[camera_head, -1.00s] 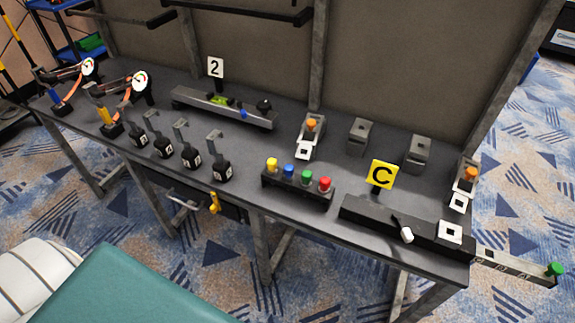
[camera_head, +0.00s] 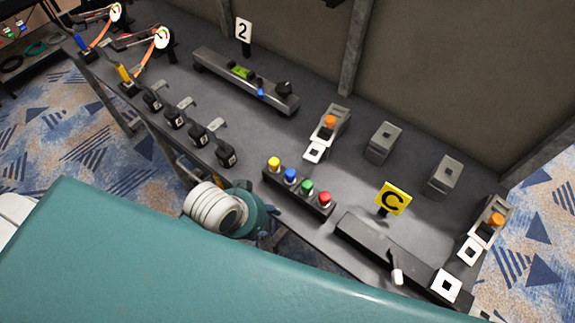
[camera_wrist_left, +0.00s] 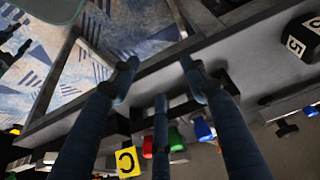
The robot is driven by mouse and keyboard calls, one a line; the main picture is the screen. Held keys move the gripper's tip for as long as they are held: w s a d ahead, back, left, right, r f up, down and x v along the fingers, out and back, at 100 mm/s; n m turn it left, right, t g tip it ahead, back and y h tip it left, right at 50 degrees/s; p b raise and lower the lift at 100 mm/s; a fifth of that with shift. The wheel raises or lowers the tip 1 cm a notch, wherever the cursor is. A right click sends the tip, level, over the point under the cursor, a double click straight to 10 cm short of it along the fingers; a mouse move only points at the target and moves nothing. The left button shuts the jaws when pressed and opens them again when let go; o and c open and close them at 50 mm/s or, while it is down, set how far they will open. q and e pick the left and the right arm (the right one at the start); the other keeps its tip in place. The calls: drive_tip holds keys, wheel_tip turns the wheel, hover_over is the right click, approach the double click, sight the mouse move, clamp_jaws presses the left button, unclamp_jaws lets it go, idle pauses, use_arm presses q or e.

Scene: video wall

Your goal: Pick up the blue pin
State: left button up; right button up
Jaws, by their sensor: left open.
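A black rack (camera_head: 318,208) near the front edge of the grey table holds a row of pins with yellow, blue, green and red tops. The blue pin (camera_head: 291,175) stands upright between the yellow and green ones. It also shows in the left wrist view (camera_wrist_left: 203,130), beyond the fingers at lower right. My left gripper (camera_head: 270,213) is at the table's front edge, in front of the rack and apart from the pin. In the left wrist view my left gripper (camera_wrist_left: 160,75) has its dark blue fingers spread, with nothing between them. My right gripper is not in view.
A yellow C sign (camera_head: 393,199) and a black bar with a white-tipped lever (camera_head: 397,275) stand right of the rack. Several numbered black levers (camera_head: 199,135) line the front edge at left. A long fixture (camera_head: 240,75) with another small blue part lies behind.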

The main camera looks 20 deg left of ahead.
use_arm(q)
drive_tip(key=w+d+r+m+h, duration=0.1)
drive_tip(key=w+d+r+m, duration=0.1)
drive_tip(key=w+d+r, duration=0.25)
drive_tip(key=m+g, duration=0.2)
drive_tip(key=m, duration=0.3)
approach(290, 173)
drive_tip(key=x, duration=0.5)
drive_tip(key=shift+f+p, duration=0.2)
drive_tip(key=shift+p, duration=0.2)
drive_tip(key=shift+w+d+f, duration=0.1)
drive_tip(key=shift+f, duration=0.25)
drive_tip(key=p+x, duration=0.1)
drive_tip(key=x, duration=0.3)
drive_tip(key=shift+w+f, duration=0.1)
drive_tip(key=shift+f, duration=0.1)
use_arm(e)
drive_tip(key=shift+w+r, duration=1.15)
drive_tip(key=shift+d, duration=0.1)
use_arm(q)
clamp_jaws()
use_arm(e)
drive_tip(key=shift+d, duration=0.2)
